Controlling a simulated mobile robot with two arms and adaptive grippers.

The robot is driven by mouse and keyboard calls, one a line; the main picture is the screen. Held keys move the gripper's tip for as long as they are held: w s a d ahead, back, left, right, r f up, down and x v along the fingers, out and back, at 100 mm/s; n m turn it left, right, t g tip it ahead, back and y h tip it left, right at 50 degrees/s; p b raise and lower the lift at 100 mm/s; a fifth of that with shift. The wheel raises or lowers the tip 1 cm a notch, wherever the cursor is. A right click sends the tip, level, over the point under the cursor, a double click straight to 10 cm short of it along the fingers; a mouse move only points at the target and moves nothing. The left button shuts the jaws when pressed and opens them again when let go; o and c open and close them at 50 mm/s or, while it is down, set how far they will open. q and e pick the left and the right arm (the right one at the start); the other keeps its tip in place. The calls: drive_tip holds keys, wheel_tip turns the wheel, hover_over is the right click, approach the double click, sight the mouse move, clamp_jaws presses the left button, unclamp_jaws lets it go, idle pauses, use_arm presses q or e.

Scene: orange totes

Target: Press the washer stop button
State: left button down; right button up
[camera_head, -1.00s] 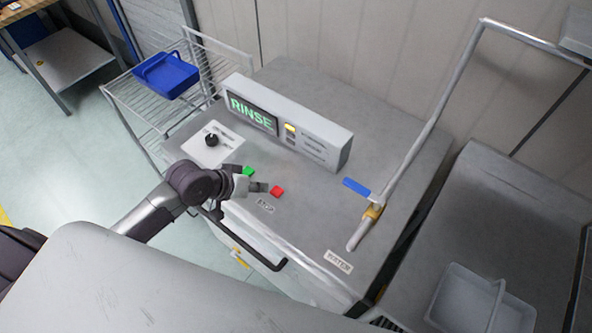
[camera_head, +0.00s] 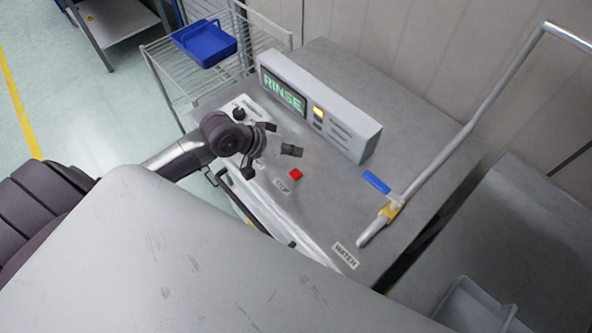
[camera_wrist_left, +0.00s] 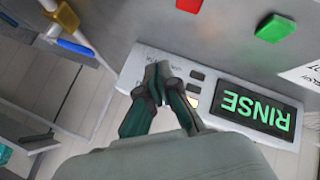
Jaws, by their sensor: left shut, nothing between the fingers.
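The red stop button (camera_head: 296,174) is on the grey top of the washer (camera_head: 340,200), beside a label reading STOP (camera_head: 282,187). It also shows at the top edge of the left wrist view (camera_wrist_left: 189,5). My left gripper (camera_head: 291,150) is shut and empty, over the washer top just behind the red button in the head view. In the left wrist view its fingertips (camera_wrist_left: 163,75) appear in front of the display panel, apart from the red button. The green button (camera_wrist_left: 276,28) shows in the wrist view; my gripper hides it in the head view. My right gripper is not in view.
The control panel (camera_head: 366,136) stands behind the buttons, with its display reading RINSE (camera_head: 284,92) and a lit yellow lamp (camera_head: 319,113). A pipe with a blue lever (camera_head: 376,182) rises right. A blue tray (camera_head: 204,43) sits on a wire rack.

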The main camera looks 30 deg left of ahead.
use_arm(q)
drive_tip(key=b, duration=0.4)
hover_over(293, 174)
wheel_tip(293, 174, down, 4)
drive_tip(key=shift+f, duration=0.65)
drive_tip(key=shift+f+b, duration=0.45)
drive_tip(key=shift+f, duration=0.35)
drive_tip(key=shift+f, duration=0.2)
drive_tip(key=shift+f, duration=0.2)
